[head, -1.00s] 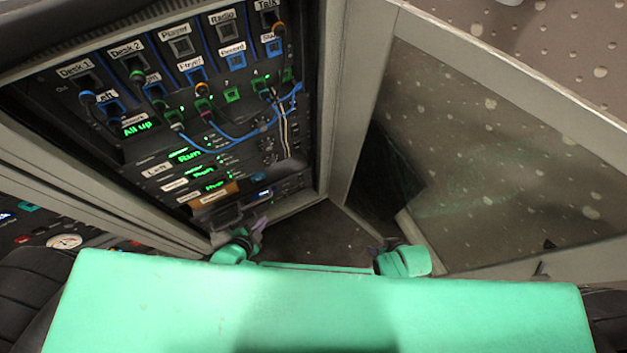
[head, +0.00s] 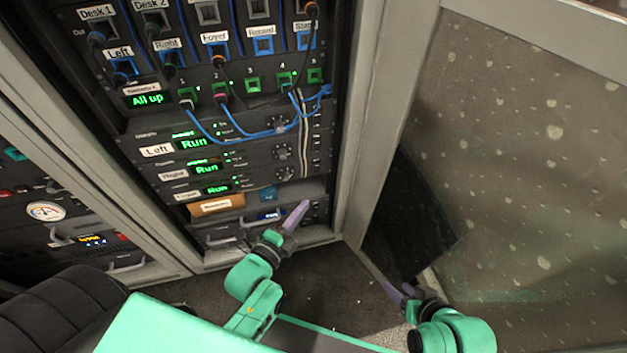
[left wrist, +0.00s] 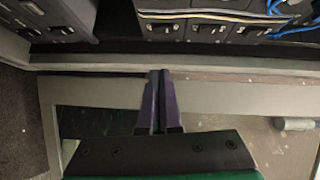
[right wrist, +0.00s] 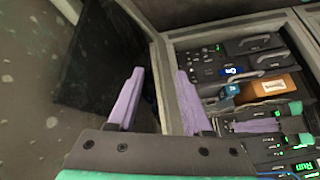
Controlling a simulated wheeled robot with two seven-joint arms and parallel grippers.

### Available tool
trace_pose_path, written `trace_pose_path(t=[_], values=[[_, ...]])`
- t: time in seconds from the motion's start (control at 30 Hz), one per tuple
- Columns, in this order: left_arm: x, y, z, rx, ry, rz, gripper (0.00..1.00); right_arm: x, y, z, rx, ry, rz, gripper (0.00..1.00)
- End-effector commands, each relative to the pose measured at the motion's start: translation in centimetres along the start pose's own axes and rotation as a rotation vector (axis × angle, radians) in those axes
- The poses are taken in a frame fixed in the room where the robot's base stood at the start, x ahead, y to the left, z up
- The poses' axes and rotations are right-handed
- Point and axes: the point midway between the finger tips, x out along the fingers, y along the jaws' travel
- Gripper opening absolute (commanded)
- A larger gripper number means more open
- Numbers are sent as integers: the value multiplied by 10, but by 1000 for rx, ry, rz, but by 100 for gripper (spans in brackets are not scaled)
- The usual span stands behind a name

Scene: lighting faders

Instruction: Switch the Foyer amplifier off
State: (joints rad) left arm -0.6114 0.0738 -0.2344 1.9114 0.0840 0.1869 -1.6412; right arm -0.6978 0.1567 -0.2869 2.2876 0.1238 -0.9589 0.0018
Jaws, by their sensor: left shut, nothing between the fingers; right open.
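The Foyer amplifier (head: 217,189) is the lowest of three stacked amplifiers in the rack in the head view. Its small white label is hard to read, and its green display reads Run. The Left amplifier (head: 193,143) and Right amplifier (head: 206,169) above it also show Run. My left gripper (head: 303,208) is shut and empty, in front of the rack's lower right, below the Foyer row and apart from it. Its shut fingers also show in the left wrist view (left wrist: 159,76). My right gripper (head: 398,290) is open and empty, low by the open door; its spread fingers show in the right wrist view (right wrist: 158,84).
A patch panel with blue cables (head: 265,132) hangs above and across the amplifiers. An orange-brown labelled item (head: 217,205) sits below them. The glass rack door (head: 540,150) stands open at the right. A second rack with a dial (head: 46,211) is at the left.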

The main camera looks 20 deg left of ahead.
Motion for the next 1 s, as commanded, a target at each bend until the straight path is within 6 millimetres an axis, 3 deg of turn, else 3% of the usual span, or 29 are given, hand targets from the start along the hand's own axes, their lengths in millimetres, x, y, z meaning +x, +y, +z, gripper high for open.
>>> trace_pose_path(t=[0.2,0.4,0.63,1.0], values=[[49,3,0,-1,0,-5,0,30,-22,2,13,173,-69,50],[88,4,7,2,0,-3,0,46,-42,4,48,353,-129,50],[106,2,27,1,0,0,0,52,-48,6,72,447,-152,50],[108,2,29,4,-1,-2,0,53,-48,6,74,454,-153,50]])
